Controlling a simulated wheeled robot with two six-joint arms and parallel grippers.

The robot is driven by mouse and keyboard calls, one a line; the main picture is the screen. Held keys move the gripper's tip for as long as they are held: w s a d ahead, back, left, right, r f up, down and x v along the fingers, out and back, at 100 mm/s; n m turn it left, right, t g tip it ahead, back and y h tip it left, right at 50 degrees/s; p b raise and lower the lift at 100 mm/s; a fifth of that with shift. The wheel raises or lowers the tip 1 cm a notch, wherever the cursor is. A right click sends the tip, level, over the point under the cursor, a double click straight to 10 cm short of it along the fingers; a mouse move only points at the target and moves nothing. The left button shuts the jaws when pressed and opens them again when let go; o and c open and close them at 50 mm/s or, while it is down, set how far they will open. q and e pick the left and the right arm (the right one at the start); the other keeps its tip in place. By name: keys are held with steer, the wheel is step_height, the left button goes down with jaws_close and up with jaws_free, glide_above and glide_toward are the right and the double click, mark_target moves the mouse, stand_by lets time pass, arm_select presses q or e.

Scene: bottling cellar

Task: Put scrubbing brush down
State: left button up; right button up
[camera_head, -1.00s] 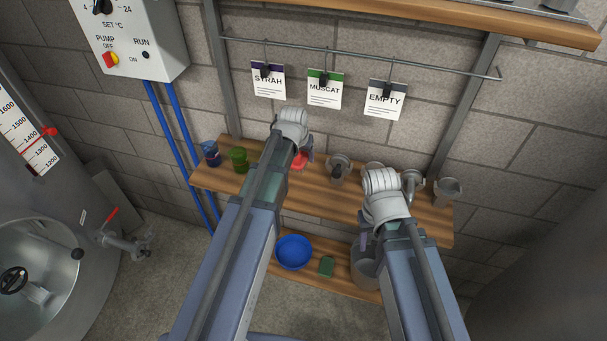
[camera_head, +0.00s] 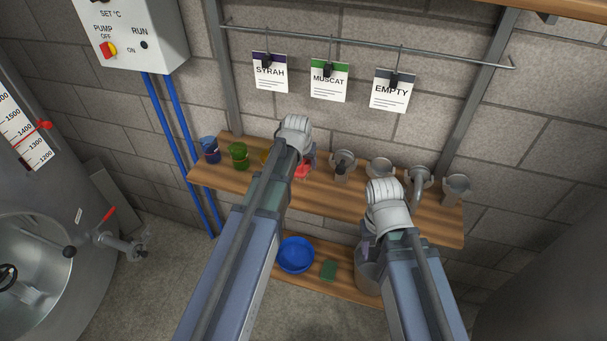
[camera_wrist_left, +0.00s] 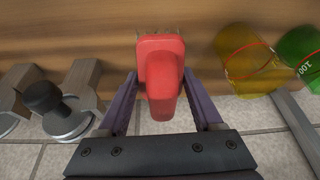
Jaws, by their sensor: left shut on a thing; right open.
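The red scrubbing brush (camera_head: 303,171) is over the upper wooden shelf, partly hidden behind my left wrist. In the left wrist view the brush (camera_wrist_left: 162,75) sits between the purple fingers of my left gripper (camera_wrist_left: 162,100), which is shut on it. Its bristles show faintly at the top edge, against the shelf wood (camera_wrist_left: 80,35); I cannot tell whether they touch it. In the head view my left gripper (camera_head: 309,160) is mostly hidden. My right gripper (camera_head: 366,250) is open over the grey bucket (camera_head: 367,277), its fingers largely hidden by its wrist.
The upper shelf (camera_head: 325,192) carries blue (camera_head: 209,150), green (camera_head: 238,156) and yellow (camera_head: 266,157) cups on the left and several metal fittings (camera_head: 380,168) on the right. The lower shelf holds a blue bowl (camera_head: 295,255) and a green pad (camera_head: 328,269). Tags hang above.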

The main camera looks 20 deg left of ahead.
mark_target(304, 171)
arm_select(q)
steer(key=shift+f+b, duration=1.65)
steer(key=shift+f, duration=0.15)
steer(key=shift+f, duration=0.2)
steer(key=o, duration=1.3)
steer(key=shift+r, duration=0.1)
steer(key=p+v, duration=1.1)
steer(key=v, duration=0.1)
steer(key=shift+r, duration=0.2)
steer(key=s+d+m+g, duration=0.1)
steer(key=s+d, duration=0.3)
steer(key=s, duration=0.2)
steer(key=s+d+f+m+g, duration=0.1)
steer(key=s+d+g, duration=0.1)
steer(key=s+d, duration=0.2)
steer(key=s+d+m+g+y, duration=0.1)
steer(key=s+d, duration=0.3)
steer(key=s, duration=0.5)
steer(key=shift+s+d+f+m+g, duration=0.25)
steer(key=shift+s+d+m+g, duration=0.15)
steer(key=shift+m, duration=0.2)
